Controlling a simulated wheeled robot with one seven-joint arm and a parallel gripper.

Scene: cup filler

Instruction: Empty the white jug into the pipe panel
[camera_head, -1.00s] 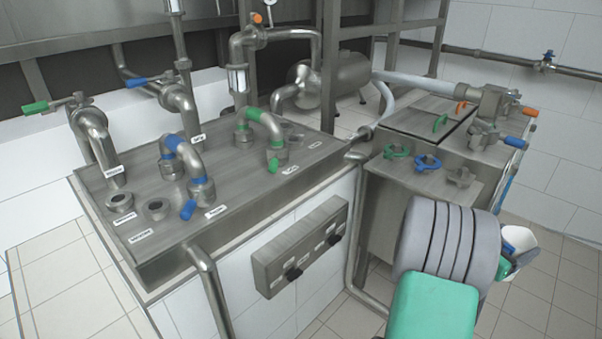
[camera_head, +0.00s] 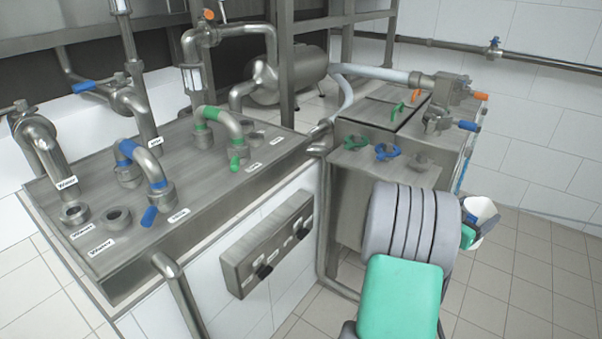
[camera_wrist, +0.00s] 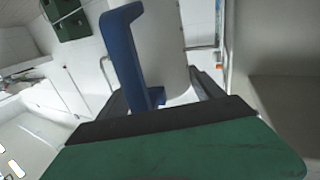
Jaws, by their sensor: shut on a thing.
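The white jug (camera_head: 483,214) is at the right in the head view, beyond my arm, which hides much of it. In the wrist view its pale body (camera_wrist: 162,45) and blue handle (camera_wrist: 118,50) rise in front of me. My gripper (camera_wrist: 158,97) is shut on the jug at its handle. The jug's mouth and contents are hidden. The pipe panel (camera_head: 218,192) is a steel top at the left in the head view, with blue and green pipe bends and open round ports. The jug is well apart from it, to the right.
A steel tank unit (camera_head: 350,172) with blue and green fittings stands right of the panel, behind my arm. A control box (camera_head: 268,245) juts from the panel's tiled front. The tiled floor (camera_head: 530,275) at the right is clear.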

